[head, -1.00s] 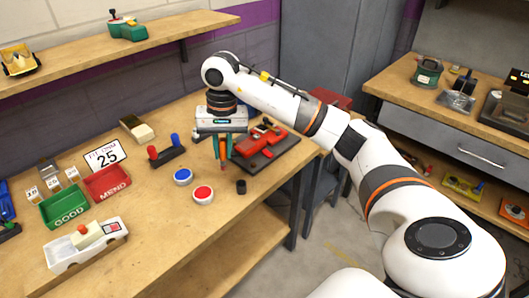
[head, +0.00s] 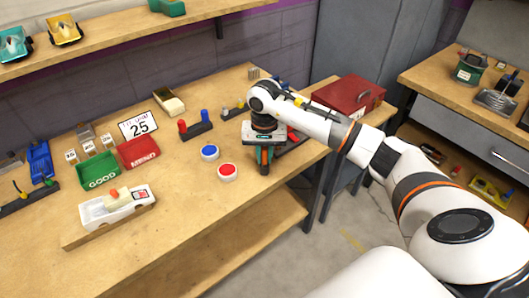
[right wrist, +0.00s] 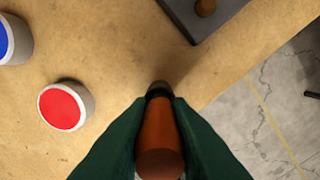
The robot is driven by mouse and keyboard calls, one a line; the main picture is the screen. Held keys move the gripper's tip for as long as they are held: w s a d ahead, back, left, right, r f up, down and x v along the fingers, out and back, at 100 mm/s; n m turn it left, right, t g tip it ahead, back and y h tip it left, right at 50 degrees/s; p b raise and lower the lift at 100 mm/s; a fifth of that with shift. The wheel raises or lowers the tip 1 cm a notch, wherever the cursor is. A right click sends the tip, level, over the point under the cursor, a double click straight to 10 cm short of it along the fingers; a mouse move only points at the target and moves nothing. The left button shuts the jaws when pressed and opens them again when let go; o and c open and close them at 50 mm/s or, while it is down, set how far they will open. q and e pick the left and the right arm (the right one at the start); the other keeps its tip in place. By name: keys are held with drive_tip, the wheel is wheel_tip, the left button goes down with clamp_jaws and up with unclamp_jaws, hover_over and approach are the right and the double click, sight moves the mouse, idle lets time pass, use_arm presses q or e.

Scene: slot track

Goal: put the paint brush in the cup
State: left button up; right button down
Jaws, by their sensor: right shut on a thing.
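The paint brush (right wrist: 160,135) shows as an orange-brown handle seen nearly end-on in the right wrist view. My right gripper (head: 264,162) is shut on it, with its green fingers on both sides. In the head view, a little of the brush's orange (head: 264,155) shows between the fingers, pointing down. I cannot tell whether the brush tip is inside the cup. My left gripper is not in view.
A red tool (head: 291,141) is partly hidden behind my arm. The bench edge is close on the right. Green (head: 99,171) and red (head: 138,151) bins stand further left.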

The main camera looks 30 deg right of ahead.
drive_tip(key=c, duration=1.3)
unclamp_jaws()
drive_tip(key=shift+r, duration=0.3)
wheel_tip(320, 180, up, 12)
drive_tip(key=shift+f+b, duration=0.2)
drive_tip(key=shift+b, duration=0.8)
